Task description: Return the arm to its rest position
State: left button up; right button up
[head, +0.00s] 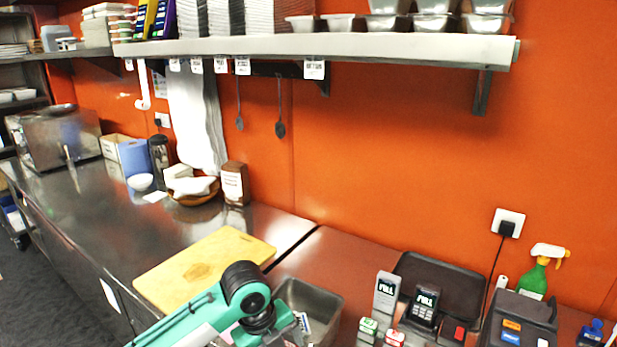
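A teal, white and black arm of mine (205,310) comes in from the bottom edge, left of centre. Its dark joint (245,287) stands in front of the near right corner of the wooden cutting board and the left side of a metal bin. The arm bends there and runs down towards the bottom edge. No fingertips of the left gripper can be made out. My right arm and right gripper do not show.
A steel counter (100,215) holds a cutting board (200,262). The metal bin (318,300), a black tray (450,280), card readers (424,305) and a green spray bottle (537,275) stand right. A wall shelf (330,45) overhangs. The counter's middle is clear.

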pick_arm(q)
jog(key=s+f+n+t+h, duration=0.2)
jog(key=s+f+n, duration=0.75)
jog(key=n, duration=0.25)
jog(key=s+a+f+n+t+y, duration=0.1)
jog(key=s+a+f+n+y, duration=0.15)
jog(key=s+a+n, duration=0.5)
jog(key=s+a+f+n+y, duration=0.2)
jog(key=s+a+f+n, duration=0.1)
jog(key=s+a+n, duration=0.5)
notch_tip(320, 180, down, 31)
jog(key=s+m+g, duration=0.1)
jog(key=s+a+f, duration=0.2)
jog(key=s+f, duration=0.7)
jog(key=s+a+f+g, duration=0.1)
jog(key=s+a+f, duration=0.1)
jog(key=s+f, duration=0.7)
jog(key=shift+s+f+g, duration=0.3)
jog(key=shift+s+f, duration=0.05)
jog(key=shift+s, duration=0.15)
